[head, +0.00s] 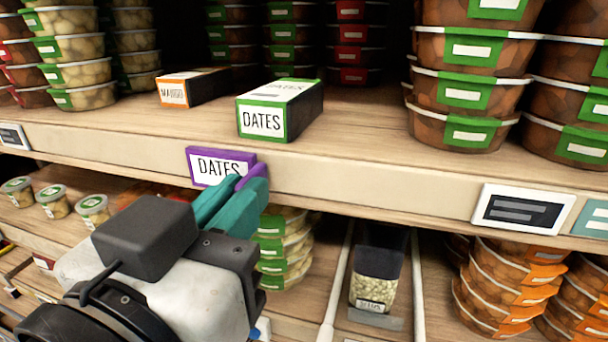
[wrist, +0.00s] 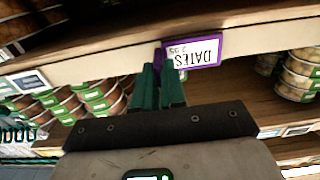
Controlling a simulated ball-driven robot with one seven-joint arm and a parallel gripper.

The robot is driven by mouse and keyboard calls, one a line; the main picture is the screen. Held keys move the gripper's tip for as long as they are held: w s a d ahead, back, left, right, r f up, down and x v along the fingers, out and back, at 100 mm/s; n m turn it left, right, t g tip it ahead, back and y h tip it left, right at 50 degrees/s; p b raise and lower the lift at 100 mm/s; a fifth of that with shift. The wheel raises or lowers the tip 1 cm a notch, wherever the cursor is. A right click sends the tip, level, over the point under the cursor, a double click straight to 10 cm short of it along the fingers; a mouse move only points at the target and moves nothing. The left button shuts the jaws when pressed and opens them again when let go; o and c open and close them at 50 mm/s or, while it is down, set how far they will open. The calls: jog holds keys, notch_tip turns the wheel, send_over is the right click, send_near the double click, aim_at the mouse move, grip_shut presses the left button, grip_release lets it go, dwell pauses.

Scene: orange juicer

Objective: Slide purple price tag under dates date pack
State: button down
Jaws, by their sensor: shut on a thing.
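The purple price tag (head: 219,164) reads "DATES" and is at the front edge of the shelf, below the date pack. My gripper (head: 240,190) has teal fingers and is shut on a purple part at the tag's right side. The tag also shows in the wrist view (wrist: 192,51), upside down, just beyond the fingertips (wrist: 162,75). The dates date pack (head: 279,110) is a black box with a green and white label, standing on the shelf above and slightly right of the tag. Whether the tag touches the shelf edge I cannot tell.
A mango box (head: 192,88) with an orange label stands left of the date pack. Stacked green-labelled tubs (head: 468,90) stand at the right. A dark price tag (head: 523,212) is on the shelf edge (head: 380,195) to the right. Bare shelf surrounds the date pack.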

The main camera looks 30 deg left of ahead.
jog(key=d, duration=0.3)
jog(key=shift+w+d, duration=0.3)
jog(key=shift+w, duration=0.1)
jog(key=c, duration=1.2)
grip_release()
jog(key=shift+s, duration=0.1)
jog(key=b+v, duration=0.1)
jog(key=v, duration=0.9)
jog(key=shift+s, duration=0.3)
